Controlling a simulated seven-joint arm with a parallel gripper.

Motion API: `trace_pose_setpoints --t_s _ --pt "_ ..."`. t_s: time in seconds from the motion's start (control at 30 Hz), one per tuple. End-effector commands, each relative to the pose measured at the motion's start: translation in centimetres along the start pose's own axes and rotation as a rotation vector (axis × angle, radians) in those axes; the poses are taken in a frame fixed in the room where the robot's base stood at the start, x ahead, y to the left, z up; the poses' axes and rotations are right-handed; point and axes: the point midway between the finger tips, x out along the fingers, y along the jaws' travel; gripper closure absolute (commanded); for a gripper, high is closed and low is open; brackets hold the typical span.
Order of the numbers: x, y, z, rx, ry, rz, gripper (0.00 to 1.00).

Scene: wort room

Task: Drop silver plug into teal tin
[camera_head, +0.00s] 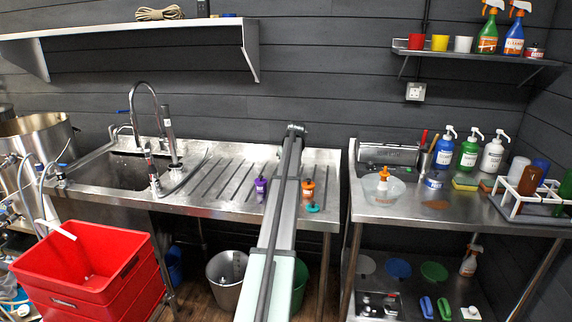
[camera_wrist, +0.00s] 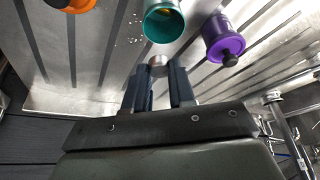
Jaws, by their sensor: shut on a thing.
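My gripper (camera_wrist: 158,72) is shut on the silver plug (camera_wrist: 157,62), a small round metal piece between the fingertips in the wrist view. The teal tin (camera_wrist: 164,26) is just beyond the fingertips in that view, its open mouth showing. The plug looks close to its rim; I cannot tell the height between them. In the head view my arm covers the gripper, the plug and probably the tin.
A small teal item (camera_head: 313,208) lies in front of the orange one. The sink (camera_head: 125,170) is to the left.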

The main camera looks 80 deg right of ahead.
Motion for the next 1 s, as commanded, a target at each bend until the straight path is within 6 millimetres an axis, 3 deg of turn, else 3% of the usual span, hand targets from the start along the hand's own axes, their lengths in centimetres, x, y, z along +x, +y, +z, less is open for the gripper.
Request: trace_pose_setpoints --t_s 0.3,0.67,0.7,1.0 --pt "2.9 -0.1 1.2 0.001 0.0 0.0 1.0" --pt "3.4 0.0 1.4 0.0 0.0 0.0 1.0" --pt "3.4 0.0 1.4 0.0 0.0 0.0 0.75" --pt "3.4 0.0 1.4 0.0 0.0 0.0 0.46"
